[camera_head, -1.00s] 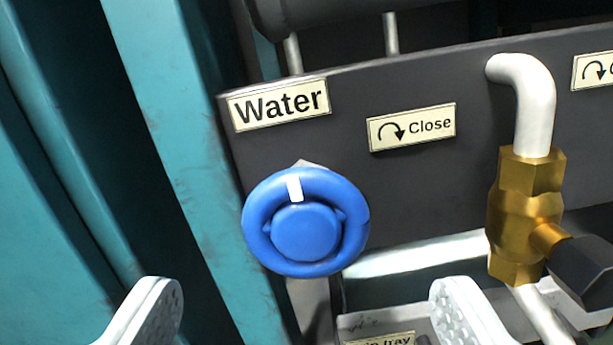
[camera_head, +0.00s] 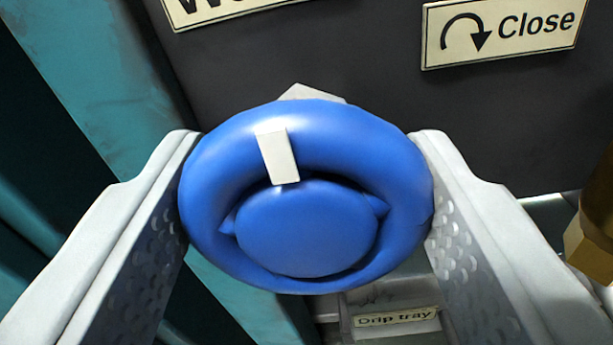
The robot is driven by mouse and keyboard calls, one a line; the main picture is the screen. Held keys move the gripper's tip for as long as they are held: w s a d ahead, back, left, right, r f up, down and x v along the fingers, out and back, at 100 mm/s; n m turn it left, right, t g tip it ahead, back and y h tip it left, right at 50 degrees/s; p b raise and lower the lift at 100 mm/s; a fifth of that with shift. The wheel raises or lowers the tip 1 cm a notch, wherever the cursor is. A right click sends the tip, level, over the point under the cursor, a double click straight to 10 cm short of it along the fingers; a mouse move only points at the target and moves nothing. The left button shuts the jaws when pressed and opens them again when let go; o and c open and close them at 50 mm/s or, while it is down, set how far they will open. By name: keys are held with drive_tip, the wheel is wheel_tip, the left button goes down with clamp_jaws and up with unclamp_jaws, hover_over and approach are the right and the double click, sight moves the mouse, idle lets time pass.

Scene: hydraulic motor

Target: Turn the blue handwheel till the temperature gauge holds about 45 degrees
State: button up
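The blue handwheel (camera_head: 306,232) fills the middle of the view, its white mark at the top, slightly left of centre. My gripper (camera_head: 306,138) straddles the wheel, one pale finger on the left side and one on the right. Both dimpled inner pads meet the rim with no clear gap, so it looks shut on the wheel. The wheel hides part of the pads and its own stem. The temperature gauge is not in view.
A "Close" label (camera_head: 505,30) with a clockwise arrow is on the dark panel (camera_head: 340,50) behind. Part of the "Water" label (camera_head: 225,8) shows at the top. A brass valve (camera_head: 595,235) is close at right; a drip tray label (camera_head: 395,317) is below. Teal posts stand at left.

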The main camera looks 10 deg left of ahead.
drive_tip(key=c, duration=0.4)
drive_tip(key=shift+o, duration=0.2)
drive_tip(key=n, duration=0.4)
drive_tip(key=shift+n, duration=0.3)
drive_tip(key=n, duration=0.4)
drive_tip(key=shift+a+n, duration=0.1)
drive_tip(key=shift+n, duration=2)
drive_tip(key=shift+f, duration=0.1)
drive_tip(key=o, duration=1)
